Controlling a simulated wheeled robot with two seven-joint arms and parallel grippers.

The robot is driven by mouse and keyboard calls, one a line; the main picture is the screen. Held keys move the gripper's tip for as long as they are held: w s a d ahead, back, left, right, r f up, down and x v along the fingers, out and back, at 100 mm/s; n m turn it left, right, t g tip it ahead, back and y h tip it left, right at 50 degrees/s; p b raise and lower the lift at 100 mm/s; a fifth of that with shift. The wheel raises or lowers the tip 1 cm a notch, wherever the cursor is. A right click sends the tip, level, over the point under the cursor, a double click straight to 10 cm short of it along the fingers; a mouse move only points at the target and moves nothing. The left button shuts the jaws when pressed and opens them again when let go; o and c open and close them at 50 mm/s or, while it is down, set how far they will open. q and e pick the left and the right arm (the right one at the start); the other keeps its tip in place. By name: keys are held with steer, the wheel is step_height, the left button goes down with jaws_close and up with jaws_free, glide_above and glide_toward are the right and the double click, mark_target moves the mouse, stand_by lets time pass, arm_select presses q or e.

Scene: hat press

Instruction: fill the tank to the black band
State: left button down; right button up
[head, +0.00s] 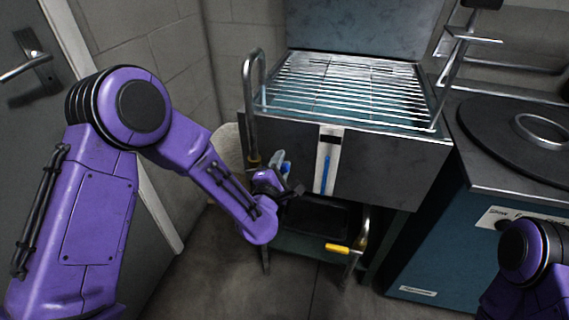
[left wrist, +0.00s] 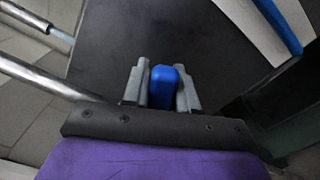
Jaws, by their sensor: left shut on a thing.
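The tank (head: 395,165) is a grey metal box under a wire rack. On its front is a pale level gauge (head: 331,142) with a blue column (head: 326,174). The column's top lies below a dark mark near the gauge's top. The gauge also shows in the left wrist view (left wrist: 252,25). My left gripper (head: 284,187) is at the tank's front left corner. In the left wrist view its fingers are shut on a blue handle (left wrist: 163,84). Whether water is running is unclear. My right gripper is out of view.
A bent metal pipe (head: 247,95) rises at the tank's left. A yellow-handled valve (head: 340,248) sits low below the tank. A teal cabinet (head: 430,245) with a round dark lid (head: 500,125) stands at the right. A wall and door are at the left.

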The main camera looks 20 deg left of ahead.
arm_select(q)
steer(key=c, duration=1.2)
jaws_free()
steer(key=shift+c, duration=0.2)
steer(key=shift+s, duration=0.1)
steer(key=s, duration=1)
steer(key=shift+s+d+b, duration=0.2)
steer(key=shift+b, duration=0.2)
